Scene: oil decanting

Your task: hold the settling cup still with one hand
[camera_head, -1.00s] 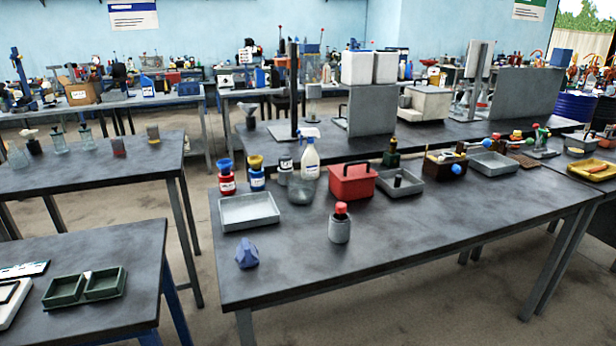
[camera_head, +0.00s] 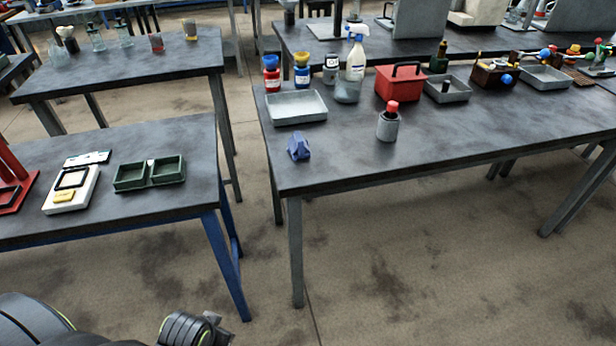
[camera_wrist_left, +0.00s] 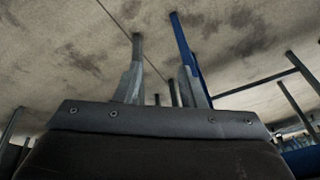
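A grey cup (camera_head: 387,127) with a red-capped dark bottle (camera_head: 391,108) in or behind it stands upright near the middle of the right-hand table. A clear glass beaker (camera_head: 347,91) stands farther back, beside a white spray bottle. I cannot tell for sure which of these is the settling cup. My left gripper (camera_wrist_left: 162,78) shows in the left wrist view with its two fingers apart and nothing between them; floor and table legs are beyond. Part of my arm shows at the lower left of the head view, far from both cups. My right gripper is not in view.
The dark right-hand table (camera_head: 450,150) also holds a grey tray (camera_head: 296,108), a blue faceted object (camera_head: 299,147), a red box (camera_head: 398,86) and funnel-topped bottles. A left table (camera_head: 190,192) bears a scale (camera_head: 70,190) and green trays (camera_head: 150,174). Bare floor lies in front.

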